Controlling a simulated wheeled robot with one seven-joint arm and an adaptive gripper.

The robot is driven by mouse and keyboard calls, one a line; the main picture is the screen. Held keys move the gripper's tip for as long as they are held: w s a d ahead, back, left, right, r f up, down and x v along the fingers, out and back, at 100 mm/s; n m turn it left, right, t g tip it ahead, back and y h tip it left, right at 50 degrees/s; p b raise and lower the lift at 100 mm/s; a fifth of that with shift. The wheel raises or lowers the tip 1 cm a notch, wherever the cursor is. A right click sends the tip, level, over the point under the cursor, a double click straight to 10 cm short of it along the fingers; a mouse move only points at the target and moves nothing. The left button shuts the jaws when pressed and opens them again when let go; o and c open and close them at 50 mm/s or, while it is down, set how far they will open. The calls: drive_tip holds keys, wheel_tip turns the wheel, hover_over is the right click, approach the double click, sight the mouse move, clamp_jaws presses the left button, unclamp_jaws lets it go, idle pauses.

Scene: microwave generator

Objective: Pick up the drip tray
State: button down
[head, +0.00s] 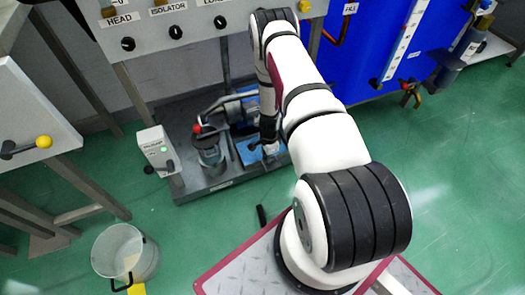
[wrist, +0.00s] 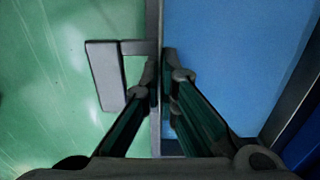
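The drip tray is blue with a thin grey rim and a grey handle bracket sticking out from its left side. In the wrist view the tray (wrist: 235,70) fills the right half. In the head view only a blue part of the tray (head: 246,153) shows low in the machine frame, partly behind my arm. In the head view my gripper (head: 270,148) is small and dark.
A white control box (head: 157,147) stands at the frame's left leg. A clear bucket (head: 124,252) is on the green floor. Open floor lies at right.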

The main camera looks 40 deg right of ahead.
drive_tip(key=shift+r, duration=0.2)
idle(0.4)
drive_tip(key=shift+r+p, duration=1.25)
drive_tip(key=shift+r, duration=0.45)
drive_tip(key=shift+s+a, duration=0.3)
drive_tip(key=shift+s, duration=0.25)
drive_tip(key=s+a+r+p, duration=0.1)
drive_tip(key=s+a+p, duration=0.4)
drive_tip(key=s, duration=0.7)
drive_tip(key=shift+s+a, duration=0.35)
drive_tip(key=shift+a, duration=0.8)
drive_tip(key=shift+r, duration=0.1)
drive_tip(key=shift+r+p, duration=0.1)
drive_tip(key=shift+p, duration=0.2)
